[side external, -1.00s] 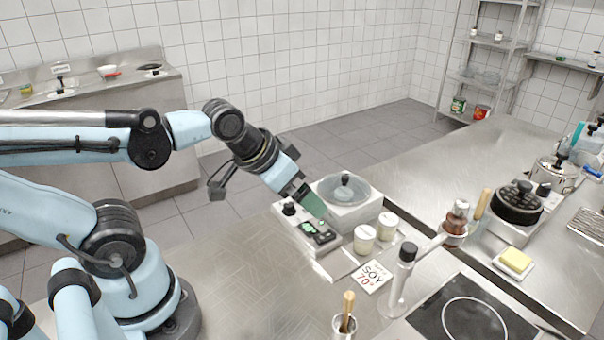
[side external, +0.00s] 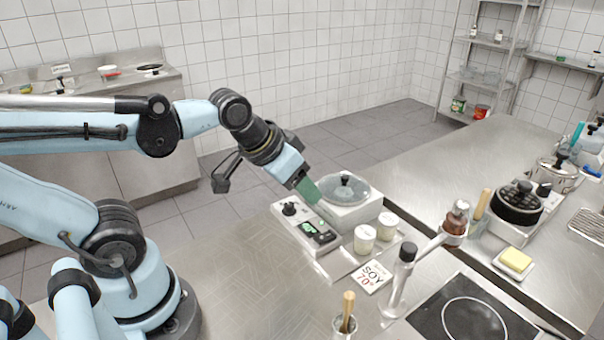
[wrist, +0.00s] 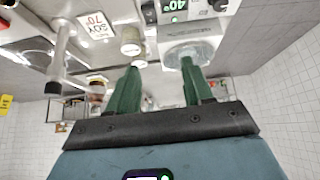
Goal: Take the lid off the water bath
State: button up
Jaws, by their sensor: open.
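The water bath (side external: 352,214) is a white box on the steel counter, with a round clear lid (side external: 358,191) on top. The lid has a black knob (side external: 346,178) and sits on the bath. My gripper (side external: 308,190) is open and empty, just left of the lid and above the control unit, tilted down toward the right. In the wrist view, the green fingers (wrist: 159,70) are spread apart. The bath (wrist: 190,28) appears upside down beyond them there, its lid (wrist: 190,54) partly covered by the right finger. Whether a finger touches the lid cannot be told.
A control unit (side external: 306,228) with a knob and green display stands at the bath's left front. A tap-like post (side external: 402,275) rises nearby. Counter left of the control unit is clear.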

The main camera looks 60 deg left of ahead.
jog(key=w+a+r+n+g, duration=0.2)
jog(key=w+r+n+g, duration=0.15)
jog(key=w+r, duration=0.35)
jog(key=n+g, duration=0.3)
jog(key=n, duration=0.2)
send_over(345, 176)
jog(key=f, duration=0.2)
notch_tip(345, 176, down, 11)
jog(key=shift+f, duration=0.2)
grip_shut()
